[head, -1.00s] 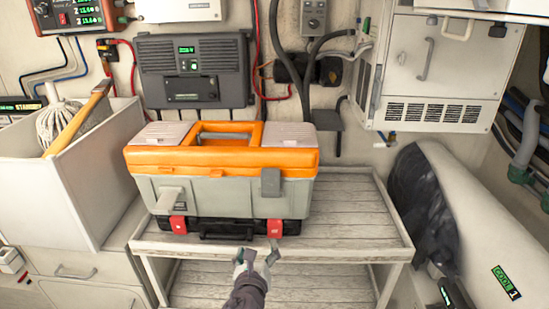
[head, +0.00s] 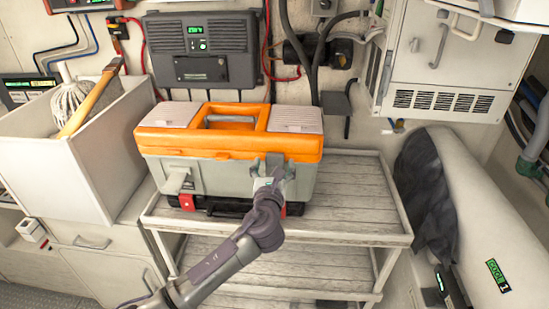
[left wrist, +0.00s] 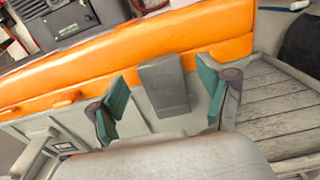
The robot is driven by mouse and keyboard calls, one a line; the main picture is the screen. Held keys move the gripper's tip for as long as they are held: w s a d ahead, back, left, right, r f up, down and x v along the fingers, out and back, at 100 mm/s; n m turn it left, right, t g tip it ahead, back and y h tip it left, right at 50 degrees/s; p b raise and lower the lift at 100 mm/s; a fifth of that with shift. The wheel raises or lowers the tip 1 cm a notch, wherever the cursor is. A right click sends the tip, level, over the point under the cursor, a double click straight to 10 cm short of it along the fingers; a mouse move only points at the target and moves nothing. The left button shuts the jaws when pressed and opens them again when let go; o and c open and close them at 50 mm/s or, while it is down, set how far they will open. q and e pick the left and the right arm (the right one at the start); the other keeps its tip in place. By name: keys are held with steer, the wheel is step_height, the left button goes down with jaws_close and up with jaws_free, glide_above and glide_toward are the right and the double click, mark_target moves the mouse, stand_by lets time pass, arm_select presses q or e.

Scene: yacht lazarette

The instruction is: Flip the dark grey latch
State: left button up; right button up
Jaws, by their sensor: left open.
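The toolbox (head: 232,177) has a grey body and an orange lid, which is closed. The dark grey latch (left wrist: 163,85) is at the right of its front, lying over the lid's lower edge and the upper body. My left gripper (head: 272,167) is in front of this latch and partly hides it in the head view. In the left wrist view my left gripper (left wrist: 164,90) is open, with one green-padded finger on each side of the latch. Gaps show between fingers and latch. A light grey latch (head: 174,181) juts out at the front's left. My right gripper is out of view.
The toolbox stands on a slatted shelf (head: 352,205) with a raised rim and free room at the right. A white bin (head: 95,150) with a mop is at the left. A white cylinder (head: 470,200) with a dark cloth is at the right.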

arm_select(q)
steer(key=shift+w, duration=0.95)
jaws_close()
